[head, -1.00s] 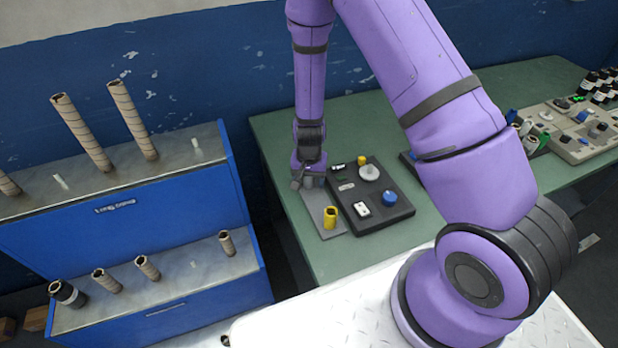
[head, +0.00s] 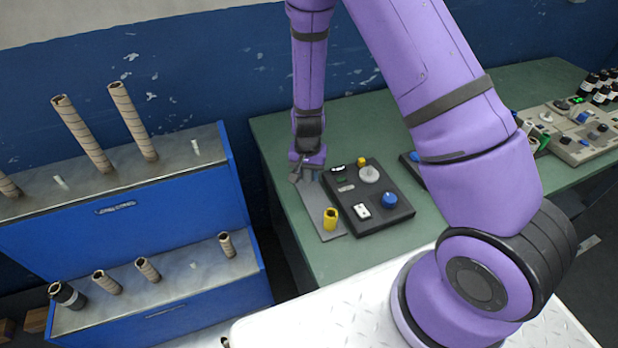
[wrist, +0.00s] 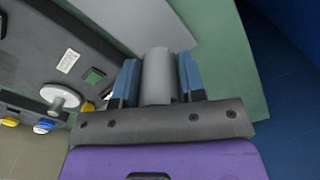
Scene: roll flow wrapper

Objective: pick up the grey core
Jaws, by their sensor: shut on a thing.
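The grey core (wrist: 157,72) is a plain grey cylinder between the two blue fingers of my gripper (wrist: 159,85) in the wrist view. The fingers press on it from both sides. In the head view my gripper (head: 308,174) points down over the far end of a flat grey plate (head: 313,201), left of the dark control panel. The core is hard to make out there, and I cannot tell how far its lower end is from the plate.
A yellow core (head: 330,219) stands on the plate's near end. The dark panel (head: 375,222) with knobs and buttons sits just right. A blue rack (head: 130,232) with several brown tubes stands left. The green table (head: 270,140) is bare behind the plate.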

